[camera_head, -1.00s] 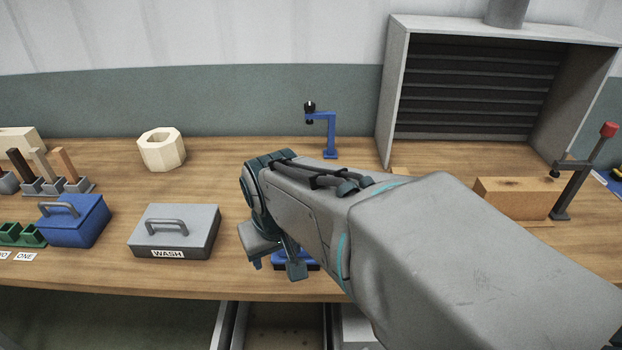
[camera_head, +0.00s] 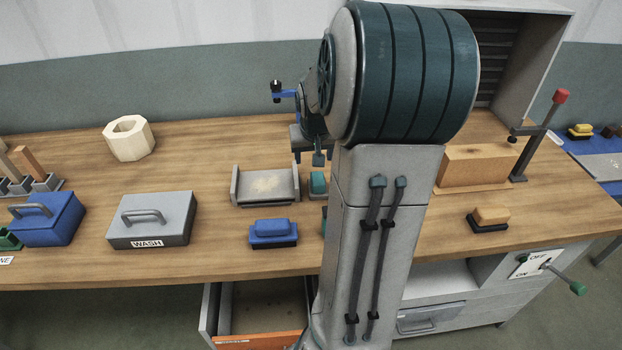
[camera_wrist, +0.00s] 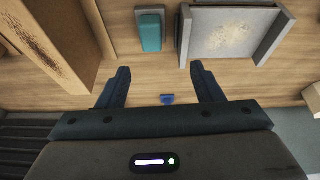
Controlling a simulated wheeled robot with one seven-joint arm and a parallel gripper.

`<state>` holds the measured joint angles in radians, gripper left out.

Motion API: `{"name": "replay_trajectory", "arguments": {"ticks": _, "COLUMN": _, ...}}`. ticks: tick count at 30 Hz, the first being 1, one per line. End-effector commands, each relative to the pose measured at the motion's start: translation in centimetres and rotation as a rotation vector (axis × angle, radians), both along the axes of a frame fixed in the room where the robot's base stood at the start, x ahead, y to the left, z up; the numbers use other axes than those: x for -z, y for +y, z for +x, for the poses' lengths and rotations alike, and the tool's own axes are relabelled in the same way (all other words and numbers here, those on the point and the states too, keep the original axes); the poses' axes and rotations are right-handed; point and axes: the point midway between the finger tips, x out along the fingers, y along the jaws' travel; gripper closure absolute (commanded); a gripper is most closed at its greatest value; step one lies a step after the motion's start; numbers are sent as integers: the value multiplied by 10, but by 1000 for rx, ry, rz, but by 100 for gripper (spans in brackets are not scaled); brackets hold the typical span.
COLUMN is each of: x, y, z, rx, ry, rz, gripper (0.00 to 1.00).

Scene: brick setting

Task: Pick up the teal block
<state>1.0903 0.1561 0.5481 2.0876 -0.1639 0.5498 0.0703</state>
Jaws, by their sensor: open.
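The teal block (camera_head: 318,183) sits on a small grey base just right of a grey tray, partly hidden by my arm in the head view. In the wrist view the teal block (camera_wrist: 151,33) lies at the top, past my fingertips and slightly left of centre. My gripper (camera_wrist: 161,72) is open, with nothing between its fingers. In the head view my gripper (camera_head: 308,157) is above the bench, behind the teal block and apart from it.
The grey side-walled tray (camera_head: 236,184) stands beside the block. A blue block (camera_head: 272,228) sits in front, with a WASH box (camera_head: 152,222) to the left. A wooden block (camera_head: 475,167) and a clamp (camera_head: 537,140) are at right. An open drawer (camera_head: 262,341) juts out below.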

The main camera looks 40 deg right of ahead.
Motion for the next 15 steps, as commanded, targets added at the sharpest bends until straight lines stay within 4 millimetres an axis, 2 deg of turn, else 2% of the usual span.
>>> {"name": "replay_trajectory", "arguments": {"ticks": 3, "x": 1, "y": -17, "z": 1, "rx": 26, "ry": -18, "rz": 9, "gripper": 40}}
{"name": "replay_trajectory", "arguments": {"ticks": 8, "x": 8, "y": -25, "z": 4, "rx": 35, "ry": -27, "rz": 13, "gripper": 40}}
{"name": "replay_trajectory", "arguments": {"ticks": 15, "x": 49, "y": -32, "z": 18, "rx": 33, "ry": -26, "rz": 16, "gripper": 40}}
